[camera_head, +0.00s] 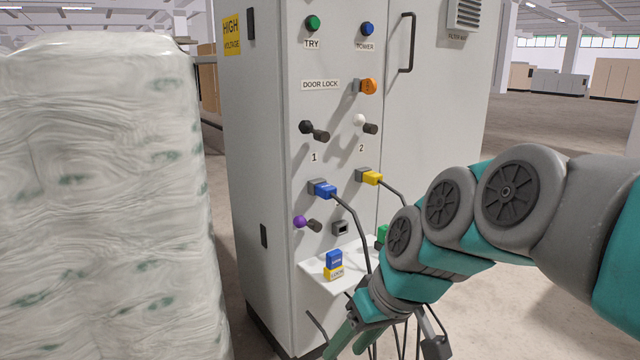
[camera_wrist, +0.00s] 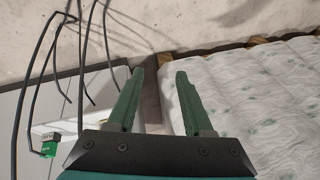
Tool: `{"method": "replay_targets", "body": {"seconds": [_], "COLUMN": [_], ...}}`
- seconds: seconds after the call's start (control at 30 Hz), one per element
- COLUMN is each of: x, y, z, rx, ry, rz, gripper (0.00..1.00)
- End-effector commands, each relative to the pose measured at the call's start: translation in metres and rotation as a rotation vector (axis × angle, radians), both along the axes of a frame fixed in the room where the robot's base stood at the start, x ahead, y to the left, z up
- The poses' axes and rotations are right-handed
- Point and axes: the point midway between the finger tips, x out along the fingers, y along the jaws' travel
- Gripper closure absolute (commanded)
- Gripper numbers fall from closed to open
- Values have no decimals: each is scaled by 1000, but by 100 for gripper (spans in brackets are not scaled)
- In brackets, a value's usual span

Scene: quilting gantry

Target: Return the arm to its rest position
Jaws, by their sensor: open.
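My gripper (camera_wrist: 160,73) shows in the wrist view with its two green fingers apart and nothing between them. It points down over the floor gap between a grey surface on the left and a wrapped bale (camera_wrist: 250,95) on the right. In the head view my arm reaches in from the right, bent downward, in front of the grey cabinet (camera_head: 255,200). A green finger shows at the bottom, below and in front of the cabinet's small shelf (camera_head: 318,275). The fingertips are cut off by the lower picture edge there.
A blue plug (camera_head: 323,190) and a yellow plug (camera_head: 371,178) sit in the cabinet face, their black cables hanging behind my arm. Blue and yellow blocks (camera_head: 334,266) are on the shelf. A wrapped bale (camera_head: 100,200) fills the left. Floor is open at right.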

Motion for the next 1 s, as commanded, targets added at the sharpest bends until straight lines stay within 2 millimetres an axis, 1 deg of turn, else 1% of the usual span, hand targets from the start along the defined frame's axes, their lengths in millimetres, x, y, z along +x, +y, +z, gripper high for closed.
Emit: {"method": "replay_targets", "body": {"seconds": [0.03, 0.1, 0.2, 0.4, 0.57, 0.6, 0.63, 0.87, 1.0], "x": [-23, -52, -87, -142, -182, -187, -185, -184, -183], "y": [-12, -29, -49, -82, -106, -109, -108, -107, -107], "z": [-20, -43, -68, -100, -119, -115, -104, -64, -32], "rx": [-49, -109, -178, -285, -359, -370, -365, -364, -363], "ry": [56, 132, 221, 344, 428, 439, 436, 433, 433], "rz": [-40, -99, -172, -298, -392, -409, -404, -400, -399], "gripper": [49, 49, 49, 49, 49, 49, 49, 49, 49]}}
